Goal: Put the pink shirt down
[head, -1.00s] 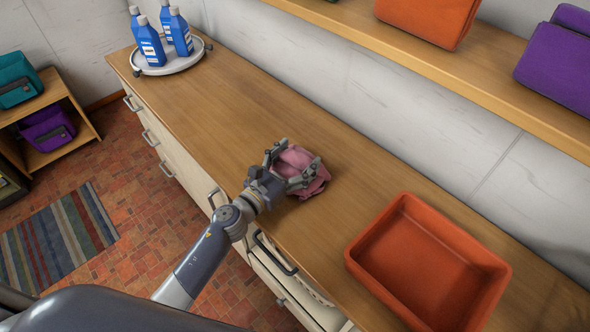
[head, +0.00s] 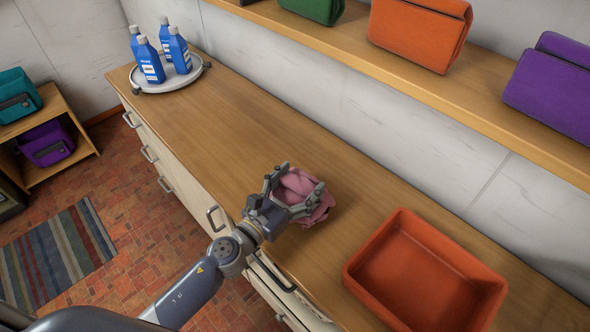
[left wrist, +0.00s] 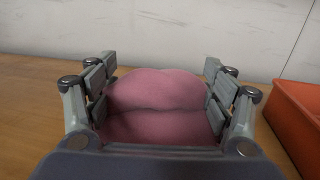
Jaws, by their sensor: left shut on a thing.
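The pink shirt (head: 308,194) is a folded, crumpled bundle at the wooden counter, left of the orange tub. My left gripper (head: 295,186) is shut on it, with a finger on each side. In the left wrist view the pink shirt (left wrist: 160,105) fills the space between the fingers of the left gripper (left wrist: 160,95). The shirt is at or just above the counter top; I cannot tell if it touches. My right gripper is not in view.
The empty orange tub (head: 352,272) stands on the counter (head: 235,115) to the right. A round tray (head: 180,84) with blue bottles is at the far left end. A shelf (head: 420,60) with bags runs along the wall. The counter between tray and shirt is clear.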

